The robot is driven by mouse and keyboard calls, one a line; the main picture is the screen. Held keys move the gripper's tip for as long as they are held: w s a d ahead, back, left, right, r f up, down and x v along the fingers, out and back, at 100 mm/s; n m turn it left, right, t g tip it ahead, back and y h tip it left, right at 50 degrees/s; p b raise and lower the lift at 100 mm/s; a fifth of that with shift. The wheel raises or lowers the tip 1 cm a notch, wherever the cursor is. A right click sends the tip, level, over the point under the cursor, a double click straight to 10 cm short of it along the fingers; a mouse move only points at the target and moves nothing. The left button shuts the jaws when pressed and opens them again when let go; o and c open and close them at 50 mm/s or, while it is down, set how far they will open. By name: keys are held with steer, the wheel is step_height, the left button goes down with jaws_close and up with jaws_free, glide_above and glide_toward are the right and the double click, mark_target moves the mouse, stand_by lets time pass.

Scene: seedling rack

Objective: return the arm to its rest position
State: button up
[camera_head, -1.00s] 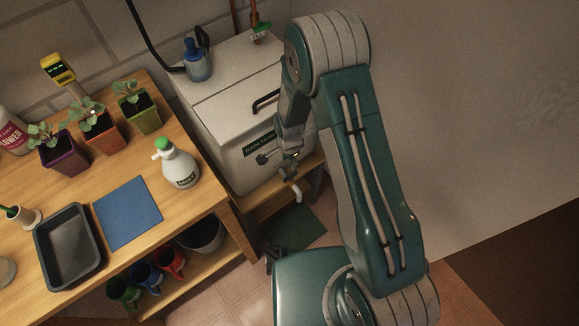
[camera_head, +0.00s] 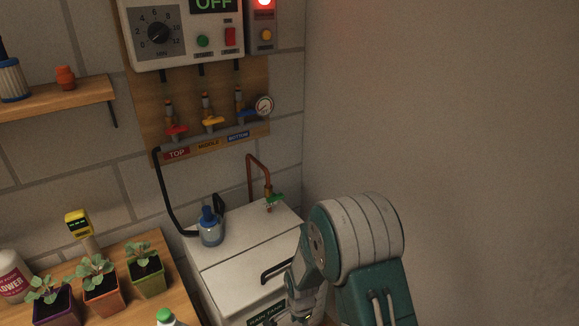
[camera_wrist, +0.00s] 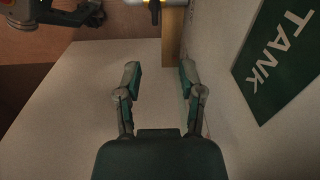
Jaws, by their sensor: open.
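My arm is folded at the lower right of the head view, in front of the white rain tank (camera_head: 230,274). In the wrist view my gripper (camera_wrist: 161,80) is open, its two fingers spread apart with nothing between them. It hangs close beside the tank's pale side wall, with the green tank label (camera_wrist: 277,55) to its right. In the head view the fingertips are below the frame, and only part of the wrist shows at the bottom.
A blue-capped bottle (camera_head: 211,228) and a copper pipe with a green tap (camera_head: 274,200) are on the tank. Potted seedlings (camera_head: 100,284) stand on the bench at lower left. Valves (camera_head: 211,122) and a control box (camera_head: 190,35) are on the wall. The right wall is bare.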

steer(key=s+d+r+n+t, duration=0.1)
steer(key=s+d+r+n, duration=0.1)
steer(key=r, duration=0.6)
steer(key=s+d+r+n+t, duration=0.1)
steer(key=d+r, duration=0.2)
steer(key=r, duration=0.5)
steer(key=s+d+r+n+t, duration=0.1)
steer(key=s+d+r+n, duration=0.1)
steer(key=r, duration=0.6)
steer(key=s+d+r+n+t, duration=0.1)
steer(key=s+d+r+n, duration=0.1)
steer(key=s+r, duration=0.4)
steer(key=s+d+r+n+t, duration=0.1)
steer(key=s+d+r+n, duration=0.2)
steer(key=s, duration=0.6)
step_height(320, 180, up, 3)
steer(key=shift+d+f+n, duration=0.15)
steer(key=shift+d+n, duration=0.15)
